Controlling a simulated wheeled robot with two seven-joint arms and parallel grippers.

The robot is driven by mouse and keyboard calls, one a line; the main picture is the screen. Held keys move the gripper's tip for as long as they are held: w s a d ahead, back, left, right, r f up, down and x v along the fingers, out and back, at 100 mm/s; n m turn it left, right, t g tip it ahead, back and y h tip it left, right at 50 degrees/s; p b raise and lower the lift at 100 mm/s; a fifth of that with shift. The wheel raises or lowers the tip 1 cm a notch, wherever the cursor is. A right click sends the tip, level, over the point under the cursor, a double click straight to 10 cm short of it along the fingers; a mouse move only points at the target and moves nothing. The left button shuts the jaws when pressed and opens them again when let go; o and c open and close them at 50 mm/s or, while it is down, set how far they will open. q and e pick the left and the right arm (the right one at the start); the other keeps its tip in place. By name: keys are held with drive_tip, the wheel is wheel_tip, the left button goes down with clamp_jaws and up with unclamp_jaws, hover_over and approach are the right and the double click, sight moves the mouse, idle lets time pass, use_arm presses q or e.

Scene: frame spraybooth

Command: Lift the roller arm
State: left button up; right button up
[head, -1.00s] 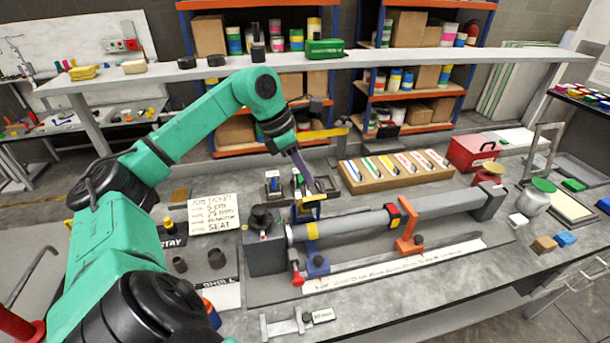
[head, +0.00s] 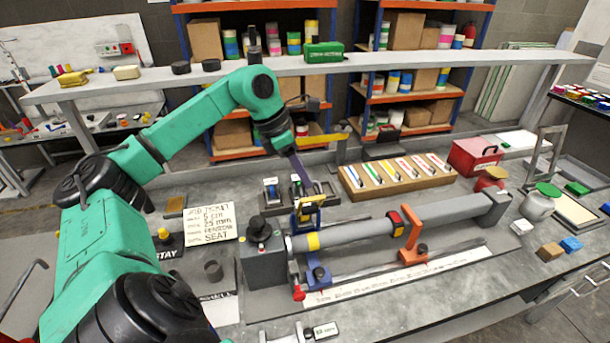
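The long grey tube fixture (head: 365,229) lies along the bench, with a grey box and black knob (head: 263,258) at its left end. At that end a small yellow-topped upright part (head: 309,203) stands above the tube, next to a blue clamp (head: 318,275); it may be the roller arm, but I cannot tell for sure. My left gripper (head: 316,188) reaches down from the upper left, with its dark fingers right at this yellow-topped part. Contact and finger gap are too small to make out. My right gripper is not in view.
A wooden tray of coloured markers (head: 362,186) and a red box (head: 474,158) stand behind the tube. A handwritten card (head: 210,223) lies left of the grey box. A raised shelf (head: 400,63) spans the back.

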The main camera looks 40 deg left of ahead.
use_arm(q)
drive_tip(key=shift+o, duration=1.2)
drive_tip(key=shift+w+a+f, duration=0.1)
drive_tip(key=shift+w+a, duration=0.15)
drive_tip(key=shift+a, duration=0.2)
drive_tip(key=shift+w+a+f, duration=0.1)
drive_tip(key=shift+f, duration=0.05)
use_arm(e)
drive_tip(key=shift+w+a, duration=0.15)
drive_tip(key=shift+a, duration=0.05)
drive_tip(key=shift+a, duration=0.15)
use_arm(q)
drive_tip(key=p+v, duration=0.4)
drive_tip(key=v, duration=1)
drive_tip(key=shift+r, duration=0.35)
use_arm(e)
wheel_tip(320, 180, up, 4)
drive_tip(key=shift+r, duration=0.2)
